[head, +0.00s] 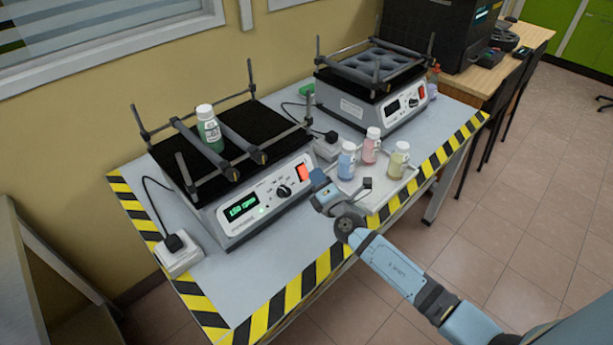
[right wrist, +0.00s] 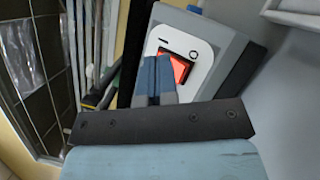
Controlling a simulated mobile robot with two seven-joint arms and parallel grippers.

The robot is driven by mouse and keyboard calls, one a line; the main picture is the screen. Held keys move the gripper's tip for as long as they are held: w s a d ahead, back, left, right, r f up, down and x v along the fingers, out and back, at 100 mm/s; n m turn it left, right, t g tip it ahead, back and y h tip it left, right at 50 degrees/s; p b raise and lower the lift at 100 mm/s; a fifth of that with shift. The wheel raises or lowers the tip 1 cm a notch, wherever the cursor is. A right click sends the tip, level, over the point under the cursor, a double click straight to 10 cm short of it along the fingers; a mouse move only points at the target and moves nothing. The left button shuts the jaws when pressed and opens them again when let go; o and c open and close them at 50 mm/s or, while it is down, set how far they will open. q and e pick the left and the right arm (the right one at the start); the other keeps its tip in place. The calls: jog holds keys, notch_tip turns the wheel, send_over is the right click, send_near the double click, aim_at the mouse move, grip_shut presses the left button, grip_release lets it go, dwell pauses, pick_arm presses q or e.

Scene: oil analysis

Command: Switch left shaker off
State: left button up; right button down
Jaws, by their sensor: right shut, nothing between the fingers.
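The left shaker (head: 238,230) stands on the table at the left in the head view. Its display (head: 242,208) is lit green and seems to read 150 rpm. A red rocker switch (head: 302,172) sits at the right end of its front panel. My right gripper (head: 319,179) is shut and empty, its tips just beside the switch. In the right wrist view the shut fingers (right wrist: 157,62) overlap the left part of the red switch (right wrist: 180,68), which has a line mark and a circle mark above it. Contact cannot be told. My left gripper is not in view.
A green bottle (head: 209,130) stands on the left shaker's platform between bars. A tray (head: 378,200) with blue, pink and yellowish bottles stands right of my gripper. A second shaker (head: 385,105) with a dark display is behind. A power socket block (head: 180,255) lies front left.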

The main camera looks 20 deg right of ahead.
dwell(0.3)
jog(key=shift+w+a+f+b, duration=0.15)
jog(key=shift+w+f+b, duration=0.15)
jog(key=shift+b, duration=0.25)
jog(key=shift+w+f, duration=0.1)
jog(key=shift+w, duration=0.15)
dwell(0.6)
jog(key=shift+s, duration=0.1)
jog(key=shift+s+r, duration=0.4)
jog(key=shift+s, duration=0.1)
